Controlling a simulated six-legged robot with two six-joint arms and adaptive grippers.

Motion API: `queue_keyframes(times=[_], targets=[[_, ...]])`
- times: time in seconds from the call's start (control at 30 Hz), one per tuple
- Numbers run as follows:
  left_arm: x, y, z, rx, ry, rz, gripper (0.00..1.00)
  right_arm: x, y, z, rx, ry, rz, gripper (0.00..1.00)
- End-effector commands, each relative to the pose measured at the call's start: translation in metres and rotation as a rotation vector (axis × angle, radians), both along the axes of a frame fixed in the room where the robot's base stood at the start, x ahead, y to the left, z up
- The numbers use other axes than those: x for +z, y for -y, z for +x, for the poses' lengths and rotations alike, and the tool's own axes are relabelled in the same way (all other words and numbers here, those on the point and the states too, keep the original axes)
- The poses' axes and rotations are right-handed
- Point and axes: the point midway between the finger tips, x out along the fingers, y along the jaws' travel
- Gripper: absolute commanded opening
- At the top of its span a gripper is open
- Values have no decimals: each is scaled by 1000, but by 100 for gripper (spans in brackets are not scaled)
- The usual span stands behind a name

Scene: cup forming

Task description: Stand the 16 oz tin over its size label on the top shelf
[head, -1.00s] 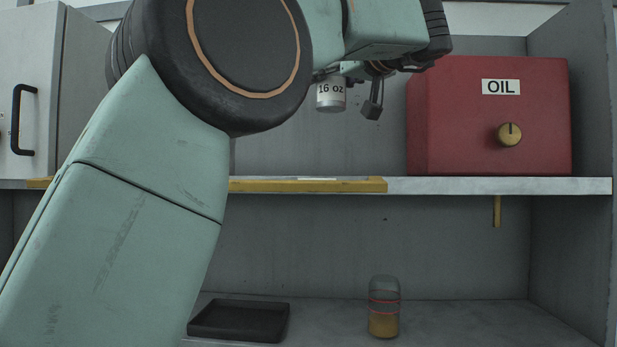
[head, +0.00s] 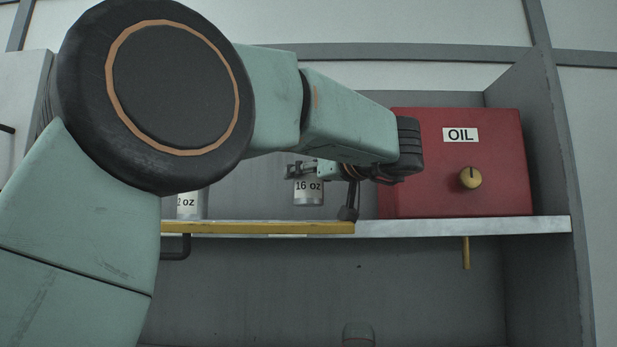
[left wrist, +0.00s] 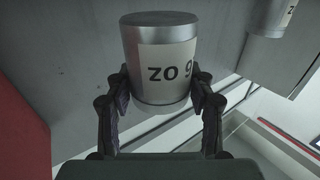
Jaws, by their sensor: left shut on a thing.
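The 16 oz tin (head: 309,191) is a small silver can with a white label, upright just above the top shelf (head: 460,226) in the head view. My left gripper (head: 304,172) is shut on it; a gap seems to show under the tin. In the left wrist view the tin (left wrist: 160,60) sits between the two dark fingers of the left gripper (left wrist: 160,98), its lettering upside down. A pale strip (head: 288,236) shows under the yellow rail; I cannot read it as a size label. My right gripper is not in view.
A red OIL box (head: 440,165) with a brass knob stands right of the tin. Another labelled tin (head: 187,206) is partly behind my arm at left. A yellow rail (head: 260,228) runs along the shelf front. A glass jar (head: 358,334) shows below.

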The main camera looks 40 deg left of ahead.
Motion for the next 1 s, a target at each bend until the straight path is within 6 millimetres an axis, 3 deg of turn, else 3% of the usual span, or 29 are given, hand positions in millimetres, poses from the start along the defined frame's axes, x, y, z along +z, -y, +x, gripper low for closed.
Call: queue_keyframes(times=[0.67,0.7,0.93,1.0], targets=[[-11,-1,0,0,0,0,13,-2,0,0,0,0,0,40],[-12,-1,1,0,0,-1,55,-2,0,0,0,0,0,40],[-11,-1,0,0,0,-1,75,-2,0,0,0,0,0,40],[-11,-1,0,0,0,-1,77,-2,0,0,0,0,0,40]])
